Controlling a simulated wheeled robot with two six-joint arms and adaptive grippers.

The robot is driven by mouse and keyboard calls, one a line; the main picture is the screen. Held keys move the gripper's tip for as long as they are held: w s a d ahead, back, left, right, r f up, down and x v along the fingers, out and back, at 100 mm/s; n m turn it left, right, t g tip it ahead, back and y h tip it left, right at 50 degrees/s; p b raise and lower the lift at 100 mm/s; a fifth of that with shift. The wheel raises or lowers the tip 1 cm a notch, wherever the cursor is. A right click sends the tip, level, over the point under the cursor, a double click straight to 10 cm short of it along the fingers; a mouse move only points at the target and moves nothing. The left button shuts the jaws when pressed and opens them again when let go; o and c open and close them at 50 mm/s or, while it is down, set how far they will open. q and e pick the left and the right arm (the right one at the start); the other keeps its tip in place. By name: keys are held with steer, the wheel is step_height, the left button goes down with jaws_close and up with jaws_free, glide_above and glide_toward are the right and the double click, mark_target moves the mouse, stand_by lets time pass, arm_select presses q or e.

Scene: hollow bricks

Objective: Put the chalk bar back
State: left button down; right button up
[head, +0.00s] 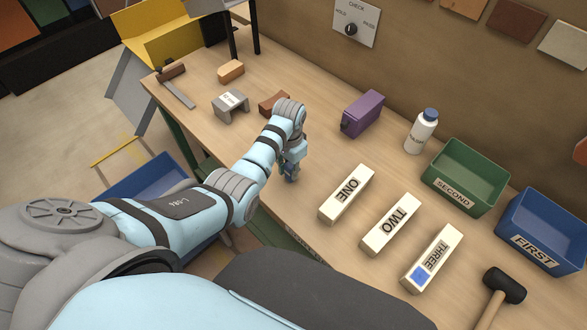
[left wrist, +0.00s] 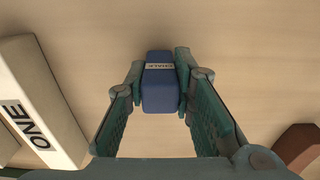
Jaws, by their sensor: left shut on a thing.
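My left gripper (head: 290,172) is over the middle of the bench, left of the block marked ONE (head: 346,194). In the left wrist view my left gripper (left wrist: 161,82) is shut on a blue bar (left wrist: 160,97) with a small pale label, whose lettering is too small to read surely. In the head view the bar is mostly hidden by the gripper. Whether it touches the bench is hard to tell. Blocks marked TWO (head: 390,224) and THREE (head: 441,245) lie right of ONE. THREE shows a blue square (head: 422,276) near its front end. My right gripper is not in view.
A green SECOND bin (head: 437,185) and a blue FIRST bin (head: 518,240) stand at right. A purple box (head: 363,113) and a white bottle (head: 420,133) stand behind. A mallet (head: 504,285) lies front right; a brown block (head: 273,103) and a grey block (head: 231,110) lie left.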

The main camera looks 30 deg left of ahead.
mark_target(290, 165)
arm_select(q)
steer(key=shift+f, duration=0.1)
steer(key=c, duration=1.4)
jaws_free()
steer(key=shift+o, duration=0.2)
steer(key=shift+r, duration=0.35)
step_height(290, 165, up, 12)
steer(key=p, duration=0.1)
steer(key=shift+f, duration=0.2)
